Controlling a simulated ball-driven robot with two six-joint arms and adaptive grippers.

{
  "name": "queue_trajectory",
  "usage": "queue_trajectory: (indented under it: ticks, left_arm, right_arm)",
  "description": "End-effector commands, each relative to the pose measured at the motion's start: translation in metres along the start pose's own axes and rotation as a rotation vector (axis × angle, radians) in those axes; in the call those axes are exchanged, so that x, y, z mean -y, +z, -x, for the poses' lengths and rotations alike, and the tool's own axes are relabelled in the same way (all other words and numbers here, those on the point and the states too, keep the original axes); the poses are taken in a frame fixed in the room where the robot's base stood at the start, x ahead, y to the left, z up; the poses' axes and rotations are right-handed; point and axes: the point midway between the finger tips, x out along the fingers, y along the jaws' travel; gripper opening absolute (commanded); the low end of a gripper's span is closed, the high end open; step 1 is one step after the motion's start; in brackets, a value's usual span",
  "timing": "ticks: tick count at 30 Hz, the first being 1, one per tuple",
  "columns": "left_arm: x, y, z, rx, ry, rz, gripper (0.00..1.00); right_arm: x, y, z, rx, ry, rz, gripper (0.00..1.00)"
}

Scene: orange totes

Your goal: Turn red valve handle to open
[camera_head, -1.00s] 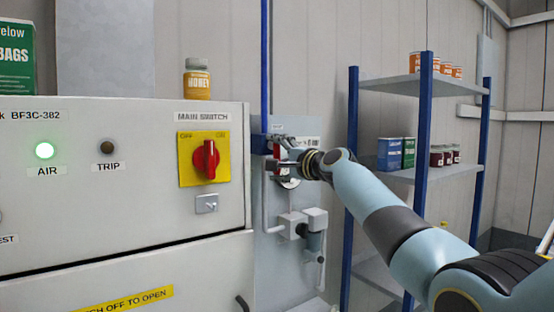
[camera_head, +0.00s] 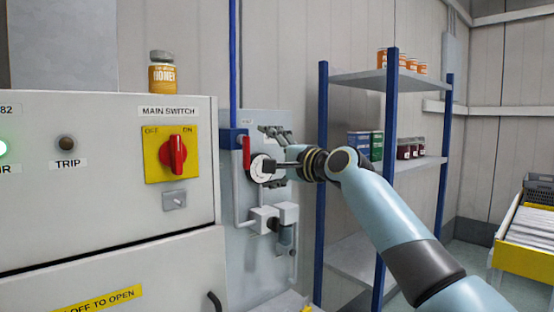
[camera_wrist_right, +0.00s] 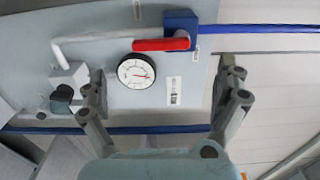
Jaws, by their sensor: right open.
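The red valve handle (camera_head: 246,153) hangs vertically below a blue valve body (camera_head: 231,138) on a grey panel. In the right wrist view the handle (camera_wrist_right: 160,44) lies level, pointing left from the blue body (camera_wrist_right: 181,24). My right gripper (camera_head: 270,150) is just right of the handle, in front of the gauge (camera_head: 259,170). In the wrist view its fingers (camera_wrist_right: 162,69) are spread wide with nothing between them, and the handle appears beyond them, apart from both. My left gripper is not in view.
A grey cabinet with a red main switch (camera_head: 173,154) and a honey jar (camera_head: 162,72) on top stands left. A blue-post shelf (camera_head: 390,80) with cans is behind my right arm. Pipe fittings (camera_head: 272,217) sit below the gauge. A yellow-edged tote (camera_head: 525,262) is at right.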

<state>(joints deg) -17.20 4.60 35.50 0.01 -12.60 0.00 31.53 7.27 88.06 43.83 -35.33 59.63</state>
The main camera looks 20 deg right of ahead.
Motion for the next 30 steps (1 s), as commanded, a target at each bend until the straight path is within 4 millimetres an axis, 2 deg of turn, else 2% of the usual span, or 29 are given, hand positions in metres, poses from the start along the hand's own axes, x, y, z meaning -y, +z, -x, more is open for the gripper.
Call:
queue_trajectory:
  ticks: [3, 7, 20, 23, 26, 29, 30]
  left_arm:
    - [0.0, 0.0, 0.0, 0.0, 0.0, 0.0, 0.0]
    - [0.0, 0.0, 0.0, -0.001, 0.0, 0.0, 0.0]
    - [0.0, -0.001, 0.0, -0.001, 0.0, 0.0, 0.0]
    - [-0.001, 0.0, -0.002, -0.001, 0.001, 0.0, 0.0]
    - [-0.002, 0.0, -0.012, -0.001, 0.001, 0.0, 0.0]
    - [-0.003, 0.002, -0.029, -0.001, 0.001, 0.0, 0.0]
    - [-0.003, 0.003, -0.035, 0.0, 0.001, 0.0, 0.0]
  right_arm:
    - [-0.001, -0.001, 0.019, -0.001, 0.001, 0.002, 1.0]
    - [0.0, 0.0, 0.028, 0.0, 0.001, 0.0, 1.0]
    - [0.0, 0.0, 0.03, 0.0, 0.0, -0.001, 1.0]
    - [-0.007, 0.0, 0.031, 0.0, 0.007, -0.003, 1.0]
    - [-0.04, 0.002, 0.036, 0.001, 0.039, -0.017, 1.0]
    - [-0.105, 0.006, 0.045, -0.001, 0.11, -0.048, 1.0]
    - [-0.137, 0.006, 0.05, -0.005, 0.151, -0.062, 1.0]
